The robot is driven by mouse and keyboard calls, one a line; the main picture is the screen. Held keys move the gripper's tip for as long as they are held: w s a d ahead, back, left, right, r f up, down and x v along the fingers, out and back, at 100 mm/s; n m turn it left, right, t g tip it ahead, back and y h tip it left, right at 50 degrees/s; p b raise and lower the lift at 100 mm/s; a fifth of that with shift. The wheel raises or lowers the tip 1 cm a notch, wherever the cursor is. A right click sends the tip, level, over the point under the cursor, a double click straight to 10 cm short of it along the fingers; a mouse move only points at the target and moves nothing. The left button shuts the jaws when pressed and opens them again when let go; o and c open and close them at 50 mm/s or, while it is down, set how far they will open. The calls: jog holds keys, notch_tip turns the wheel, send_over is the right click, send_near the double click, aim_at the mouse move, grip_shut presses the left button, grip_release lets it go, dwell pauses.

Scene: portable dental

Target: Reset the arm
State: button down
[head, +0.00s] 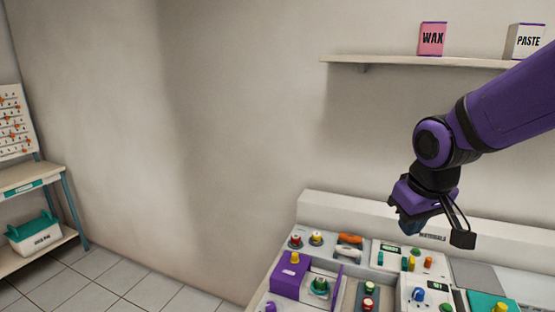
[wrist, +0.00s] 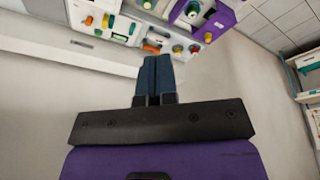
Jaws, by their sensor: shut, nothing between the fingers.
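My purple and black arm comes in from the right in the head view and bends down at the elbow. My gripper (head: 412,226) hangs above the back part of the dental console (head: 318,202), in front of its white back ledge. In the wrist view my gripper (wrist: 153,60) shows two dark blue fingers pressed together, with nothing between them. The console also shows upside down at the top of the wrist view (wrist: 60,48). The gripper is apart from the console's knobs.
The console carries a purple block (head: 288,280), an orange handle (head: 350,239) and several coloured knobs. A wall shelf (head: 390,61) holds a pink WAX box (head: 432,39) and a white PASTE box (head: 526,41). A rack (head: 28,178) with a bin (head: 35,234) stands left. The floor between is clear.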

jog(key=s+d+r+m+t, duration=0.1)
jog(key=s+d+r, duration=0.2)
jog(key=s, duration=0.4)
jog(key=s+d+r+m+t, duration=0.1)
jog(key=s+d+r+m, duration=0.1)
jog(key=s+r, duration=0.4)
jog(key=shift+s+d, duration=0.5)
jog(key=shift+s, duration=0.2)
jog(key=shift+w+r, duration=0.1)
jog(key=shift+w, duration=0.05)
